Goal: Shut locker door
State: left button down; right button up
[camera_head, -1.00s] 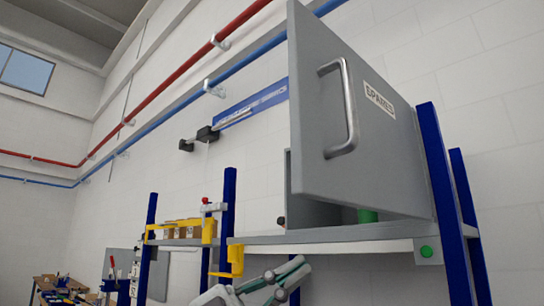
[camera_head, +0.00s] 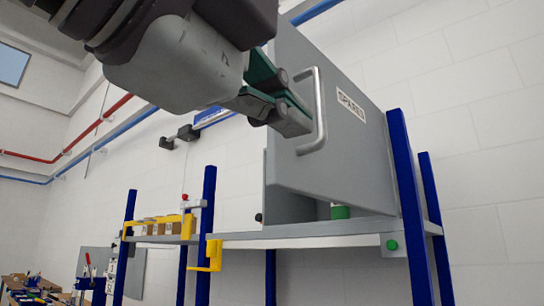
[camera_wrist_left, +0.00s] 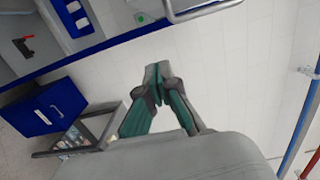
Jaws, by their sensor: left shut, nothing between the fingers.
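The grey locker door (camera_head: 355,145) stands open on the upper shelf, with a "SPARES" label and a silver bar handle (camera_head: 321,108). The locker's side wall (camera_head: 279,184) and part of its inside show below and behind the door. My left gripper (camera_head: 295,120) is shut and empty, in front of the door just left of the handle. In the head view its tips overlap the door; I cannot tell whether they touch it. The left wrist view shows the shut fingers (camera_wrist_left: 157,75), with the handle (camera_wrist_left: 200,12) at the top edge, apart from them. My right gripper is not in view.
The locker stands on a shelf (camera_head: 300,237) between blue posts (camera_head: 408,200). A green object (camera_head: 340,212) shows inside it. A yellow bracket (camera_head: 212,254) hangs at the shelf's left end. Small boxes (camera_head: 165,226) sit on a shelf farther left.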

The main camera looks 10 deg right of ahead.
aim_at(287, 148)
pick_arm(q)
jog(key=shift+n+t+y, duration=0.6)
jog(key=shift+n+t, duration=0.1)
jog(key=shift+n, duration=0.1)
jog(key=w+d+p, duration=0.1)
jog(key=w+p, duration=0.1)
jog(key=w, duration=0.1)
jog(key=w+d+r+p, duration=0.1)
jog(key=w+p, duration=0.1)
jog(key=w, duration=0.2)
jog(key=w+d+p, duration=0.1)
jog(key=w+p, duration=0.1)
jog(key=w, duration=0.1)
jog(key=shift+w+r, duration=0.15)
jog(key=shift+r, duration=0.05)
jog(key=shift+w+a, duration=0.1)
jog(key=shift+a, duration=0.05)
jog(key=shift+f, duration=0.1)
jog(key=shift+d, duration=0.25)
